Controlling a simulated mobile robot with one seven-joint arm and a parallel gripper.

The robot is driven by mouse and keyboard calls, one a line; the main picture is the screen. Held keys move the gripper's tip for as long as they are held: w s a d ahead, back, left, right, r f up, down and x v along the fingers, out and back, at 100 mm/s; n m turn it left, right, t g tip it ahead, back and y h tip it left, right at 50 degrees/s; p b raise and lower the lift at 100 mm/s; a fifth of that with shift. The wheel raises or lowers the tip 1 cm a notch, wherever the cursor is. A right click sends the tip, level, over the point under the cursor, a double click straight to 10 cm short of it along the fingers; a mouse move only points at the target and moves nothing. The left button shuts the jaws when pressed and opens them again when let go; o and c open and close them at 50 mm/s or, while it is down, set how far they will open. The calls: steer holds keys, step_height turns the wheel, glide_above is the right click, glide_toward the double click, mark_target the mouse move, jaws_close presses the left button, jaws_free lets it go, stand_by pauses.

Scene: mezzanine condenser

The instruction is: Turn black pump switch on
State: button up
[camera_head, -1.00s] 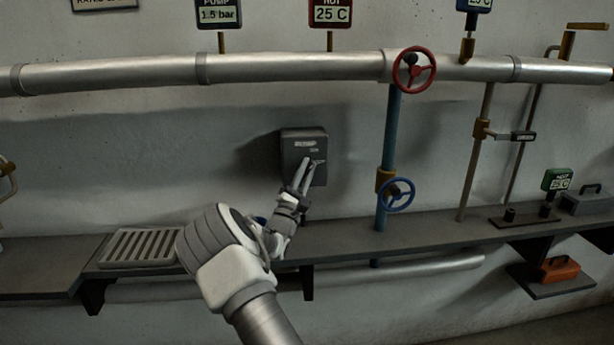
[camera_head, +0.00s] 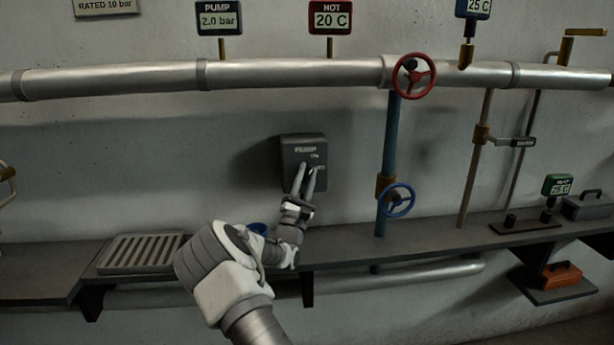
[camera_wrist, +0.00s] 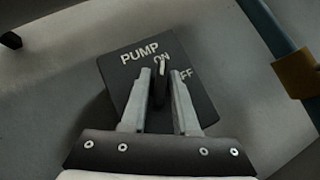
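The black pump switch box (camera_head: 292,148) is mounted on the wall above the shelf. In the wrist view its dark face (camera_wrist: 120,75) reads PUMP, with ON at the top and OFF at the right. The black knob (camera_wrist: 159,90) stands out from it, its pale mark pointing up at ON. My gripper (camera_head: 308,167) is in front of the box. In the wrist view its two fingers (camera_wrist: 163,73) stand apart, one on each side of the knob, with a visible gap on the right. I cannot tell whether the left finger touches the knob.
The pump gauge (camera_head: 219,18) reads 2.0 bar and the hot gauge (camera_head: 330,18) 20 C. A blue pipe (camera_head: 388,140) with a blue handwheel (camera_head: 397,200) stands right of the box. A red handwheel (camera_head: 414,76) is above. A slatted grate (camera_head: 142,250) lies on the shelf at left.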

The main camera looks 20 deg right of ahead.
steer(key=shift+o, duration=1)
steer(key=shift+a+f, duration=0.1)
steer(key=v, duration=1.7)
steer(key=shift+s, duration=0.15)
